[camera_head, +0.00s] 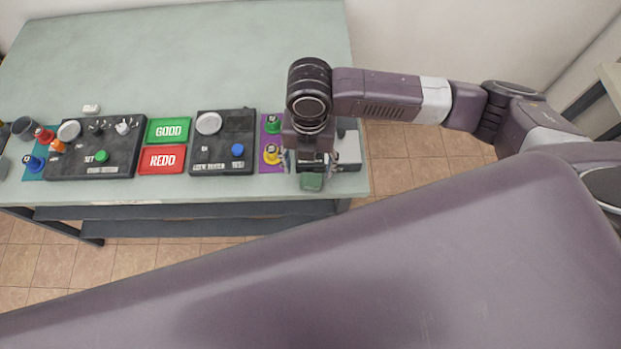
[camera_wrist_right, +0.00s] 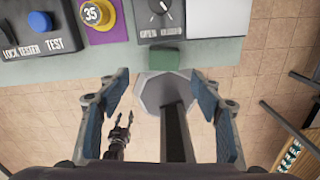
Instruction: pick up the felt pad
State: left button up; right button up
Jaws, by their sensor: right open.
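The felt pad looks to be the small green block (camera_head: 311,182) at the table's front edge, just below my right gripper (camera_head: 310,165) in the head view. In the right wrist view the green pad (camera_wrist_right: 165,57) lies in front of the dark box with the dial, beyond and between the open fingers of my right gripper (camera_wrist_right: 163,85). The fingers are apart from it and hold nothing. A small dark gripper, which seems to be my left one (camera_wrist_right: 121,130), shows low in the right wrist view; its finger state is unclear.
The dark dial box (camera_wrist_right: 160,20) stands behind the pad, with a white panel (camera_wrist_right: 219,18) beside it. A purple mat (camera_head: 266,124) with round knobs lies to the left. Green GOOD (camera_head: 168,130) and red REDO (camera_head: 162,160) trays sit farther left. The table's back (camera_head: 190,50) is clear.

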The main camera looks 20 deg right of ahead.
aim_at(311, 181)
jog(key=shift+d+f, duration=0.15)
jog(key=shift+d, duration=0.15)
jog(key=shift+f, duration=0.35)
notch_tip(311, 181, down, 6)
jog(key=shift+s+r+p, duration=0.1)
jog(key=shift+r+p, duration=0.15)
jog(key=shift+p, duration=0.85)
jog(key=shift+f, duration=0.65)
jog(key=c, duration=1)
